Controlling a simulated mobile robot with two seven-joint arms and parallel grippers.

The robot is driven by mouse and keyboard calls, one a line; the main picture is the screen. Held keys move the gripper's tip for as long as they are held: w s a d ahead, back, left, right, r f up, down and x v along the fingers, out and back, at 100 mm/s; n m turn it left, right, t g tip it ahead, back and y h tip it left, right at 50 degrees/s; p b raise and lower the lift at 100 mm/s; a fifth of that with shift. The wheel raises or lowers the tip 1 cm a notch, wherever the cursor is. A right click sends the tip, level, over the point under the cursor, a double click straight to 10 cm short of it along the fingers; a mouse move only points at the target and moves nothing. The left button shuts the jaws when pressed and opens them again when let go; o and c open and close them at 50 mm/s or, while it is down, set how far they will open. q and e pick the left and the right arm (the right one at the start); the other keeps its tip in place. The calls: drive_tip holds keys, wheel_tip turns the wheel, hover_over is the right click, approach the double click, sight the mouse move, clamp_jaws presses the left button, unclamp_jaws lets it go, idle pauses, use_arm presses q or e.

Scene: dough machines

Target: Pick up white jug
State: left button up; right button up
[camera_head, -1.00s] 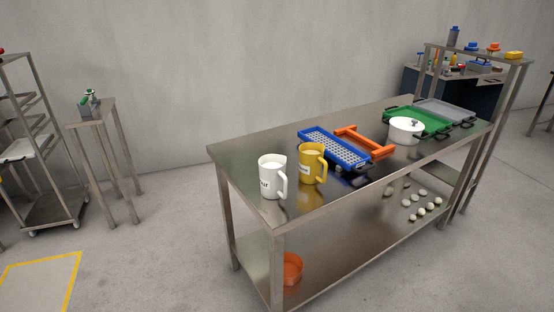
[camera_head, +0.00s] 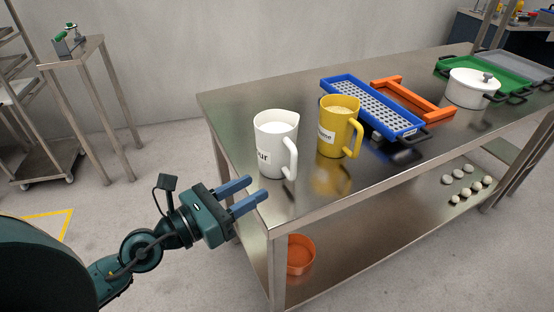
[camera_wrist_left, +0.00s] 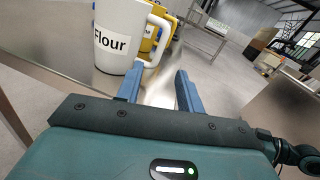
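The white jug (camera_head: 272,148) stands upright near the left end of the steel table, its handle to the right. In the left wrist view the white jug (camera_wrist_left: 118,38) shows a "Flour" label and lies just ahead of the fingers. My left gripper (camera_head: 251,193) is open and empty, in front of and slightly left of the jug, at the table's edge. Its two blue fingers show apart in the left wrist view (camera_wrist_left: 158,86). They do not touch the jug. My right gripper is not in view.
A yellow jug (camera_head: 338,127) stands close to the right of the white one. Beyond it are a blue perforated tray (camera_head: 345,84), an orange frame (camera_head: 432,110) and a white pot (camera_head: 470,90). An orange bowl (camera_head: 300,255) sits on the lower shelf.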

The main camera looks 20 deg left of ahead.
sight(292, 168)
use_arm(q)
drive_tip(key=shift+m, duration=0.8)
drive_tip(key=p+x, duration=0.2)
drive_tip(key=x, duration=0.6)
drive_tip(key=shift+s+d, duration=0.1)
drive_tip(key=shift+s, duration=0.05)
drive_tip(key=shift+p+x, duration=0.55)
drive_tip(key=shift+x, duration=2.15)
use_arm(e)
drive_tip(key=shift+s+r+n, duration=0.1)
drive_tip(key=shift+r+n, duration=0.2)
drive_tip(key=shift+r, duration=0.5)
use_arm(q)
drive_tip(key=shift+c, duration=0.3)
clamp_jaws()
drive_tip(key=shift+r, duration=0.1)
